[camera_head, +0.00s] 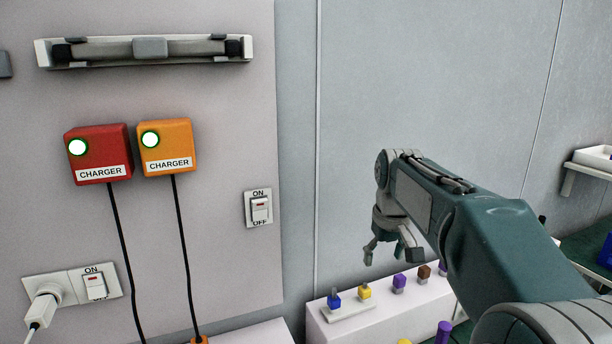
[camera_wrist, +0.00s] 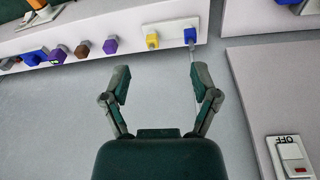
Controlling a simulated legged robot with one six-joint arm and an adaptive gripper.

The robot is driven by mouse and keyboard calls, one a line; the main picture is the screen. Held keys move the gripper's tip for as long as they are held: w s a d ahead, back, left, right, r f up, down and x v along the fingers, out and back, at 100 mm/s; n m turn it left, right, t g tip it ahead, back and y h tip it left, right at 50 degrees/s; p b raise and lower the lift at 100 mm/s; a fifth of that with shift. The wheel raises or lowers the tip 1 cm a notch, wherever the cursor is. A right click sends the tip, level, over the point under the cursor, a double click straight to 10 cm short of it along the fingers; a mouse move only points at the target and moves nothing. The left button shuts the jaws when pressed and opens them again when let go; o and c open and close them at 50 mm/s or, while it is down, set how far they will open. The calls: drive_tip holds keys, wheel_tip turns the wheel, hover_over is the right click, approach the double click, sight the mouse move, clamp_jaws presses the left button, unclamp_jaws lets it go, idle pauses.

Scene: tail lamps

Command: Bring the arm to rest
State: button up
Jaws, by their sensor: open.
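My gripper (camera_head: 388,254) hangs at the end of my arm, in front of the grey wall and above the white ledge (camera_head: 341,332). Its two fingers are apart with nothing between them. In the wrist view my gripper (camera_wrist: 160,88) also shows open and empty. The ledge lies beyond the fingertips there, with a blue lamp piece (camera_wrist: 190,35) and a yellow lamp piece (camera_wrist: 152,40) on a light plate. My arm is bent and reaches in from the lower right of the head view.
A red charger (camera_head: 100,152) and an orange charger (camera_head: 168,147) with lit green-white lights hang on the left panel. A wall switch (camera_head: 259,208) and a plugged socket (camera_head: 48,293) are near. Purple and brown pieces (camera_head: 424,272) stand along the ledge. A white tray (camera_head: 594,158) sits far right.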

drive_tip(key=s+f+m+t, duration=0.1)
drive_tip(key=s+f, duration=0.2)
drive_tip(key=s, duration=1)
drive_tip(key=s+f+m+t, duration=0.1)
drive_tip(key=s+f+t, duration=0.1)
drive_tip(key=s, duration=1.2)
drive_tip(key=shift+s+f+m+t, duration=0.2)
drive_tip(key=shift+f+m+t, duration=0.15)
drive_tip(key=shift+f, duration=0.45)
drive_tip(key=shift+w+r, duration=0.1)
